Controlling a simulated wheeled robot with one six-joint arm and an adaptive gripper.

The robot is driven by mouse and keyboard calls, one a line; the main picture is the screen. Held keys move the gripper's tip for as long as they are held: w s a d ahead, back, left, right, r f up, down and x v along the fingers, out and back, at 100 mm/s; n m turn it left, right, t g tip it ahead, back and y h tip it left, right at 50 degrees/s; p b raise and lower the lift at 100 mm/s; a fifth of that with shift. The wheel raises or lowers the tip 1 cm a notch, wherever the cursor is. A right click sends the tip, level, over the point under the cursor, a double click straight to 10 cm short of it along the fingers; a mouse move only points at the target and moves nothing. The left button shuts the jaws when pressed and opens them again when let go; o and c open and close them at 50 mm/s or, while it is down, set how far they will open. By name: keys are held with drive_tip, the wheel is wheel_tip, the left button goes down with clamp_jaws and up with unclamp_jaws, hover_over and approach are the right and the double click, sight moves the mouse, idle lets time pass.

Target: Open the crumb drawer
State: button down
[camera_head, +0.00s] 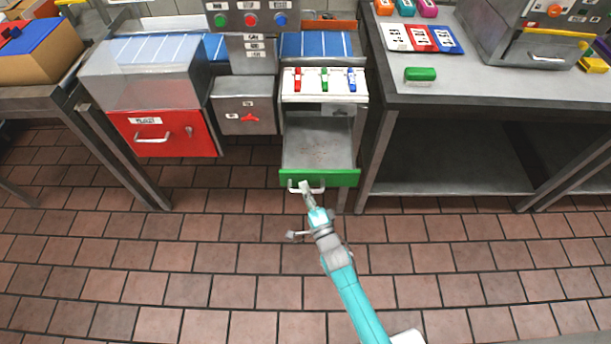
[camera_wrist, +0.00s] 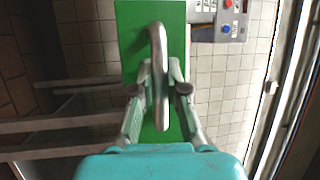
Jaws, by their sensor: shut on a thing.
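The crumb drawer (camera_head: 318,150) is a grey metal tray with a green front (camera_head: 340,179), pulled well out below a white panel. Small dark crumbs lie on its floor. A pale bar handle (camera_head: 318,188) is on the green front. My gripper (camera_head: 305,187) is at the left part of this handle in the head view. In the wrist view my gripper (camera_wrist: 160,88) has one finger on each side of the handle (camera_wrist: 158,45), shut on it. The green front (camera_wrist: 132,35) stands behind the handle there.
A red drawer (camera_head: 168,147) and a grey box with a red knob (camera_head: 244,117) are to the left. A grey table (camera_head: 450,88) stands to the right, its leg close to the drawer. The tiled floor (camera_head: 200,250) in front is clear.

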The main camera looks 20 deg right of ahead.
drive_tip(key=shift+s+a, duration=0.2)
drive_tip(key=shift+s, duration=0.4)
drive_tip(key=shift+s+a, duration=0.2)
drive_tip(key=shift+s, duration=0.35)
drive_tip(key=c, duration=1.2)
unclamp_jaws()
drive_tip(key=v, duration=1.2)
